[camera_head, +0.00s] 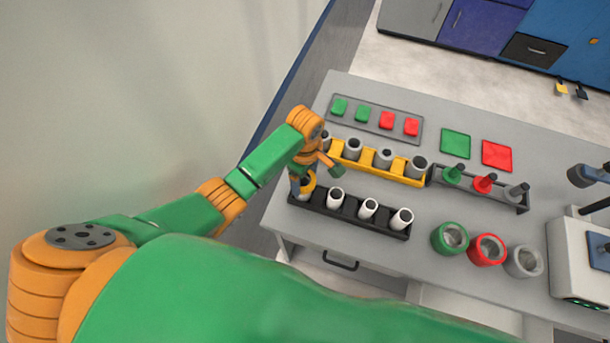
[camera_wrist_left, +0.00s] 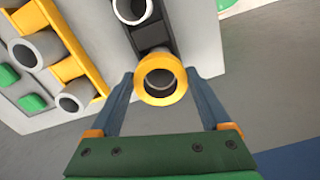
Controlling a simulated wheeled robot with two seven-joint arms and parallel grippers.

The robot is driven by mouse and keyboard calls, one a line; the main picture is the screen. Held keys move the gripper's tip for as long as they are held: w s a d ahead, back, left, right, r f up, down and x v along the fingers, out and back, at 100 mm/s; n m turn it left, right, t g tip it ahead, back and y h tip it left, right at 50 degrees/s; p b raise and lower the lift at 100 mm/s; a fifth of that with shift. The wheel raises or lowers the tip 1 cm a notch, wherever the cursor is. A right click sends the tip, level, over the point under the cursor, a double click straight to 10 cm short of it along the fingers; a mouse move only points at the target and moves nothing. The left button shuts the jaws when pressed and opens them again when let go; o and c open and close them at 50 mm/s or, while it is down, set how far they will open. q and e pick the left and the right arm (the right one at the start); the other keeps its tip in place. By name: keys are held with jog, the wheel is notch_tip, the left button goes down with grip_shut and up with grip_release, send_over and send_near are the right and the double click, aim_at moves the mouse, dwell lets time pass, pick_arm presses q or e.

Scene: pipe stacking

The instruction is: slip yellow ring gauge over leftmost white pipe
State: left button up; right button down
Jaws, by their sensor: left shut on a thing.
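The yellow ring gauge (camera_wrist_left: 160,99) is held between the two fingers of my left gripper (camera_wrist_left: 160,82), which is shut on it. In the head view the ring (camera_head: 309,183) shows beside my left gripper (camera_head: 301,182), at the left end of the black rack (camera_head: 350,218). The ring lines up with the leftmost pipe position in the wrist view. The leftmost white pipe is mostly hidden by the ring and gripper, so I cannot tell whether the ring is around it or just above it. My right gripper is not in view.
More white pipes (camera_head: 368,207) stand in the black rack. A yellow rack (camera_head: 396,174) with grey pipes lies close behind my left gripper. Green, red and grey rings (camera_head: 486,250) stand at the front right. A peg rack (camera_head: 514,202) stands behind them.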

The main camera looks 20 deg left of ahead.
aim_at(305, 185)
pick_arm(q)
jog(key=shift+f, duration=0.15)
jog(key=o, duration=1.3)
notch_tip(305, 185, up, 7)
jog(key=shift+r, duration=0.1)
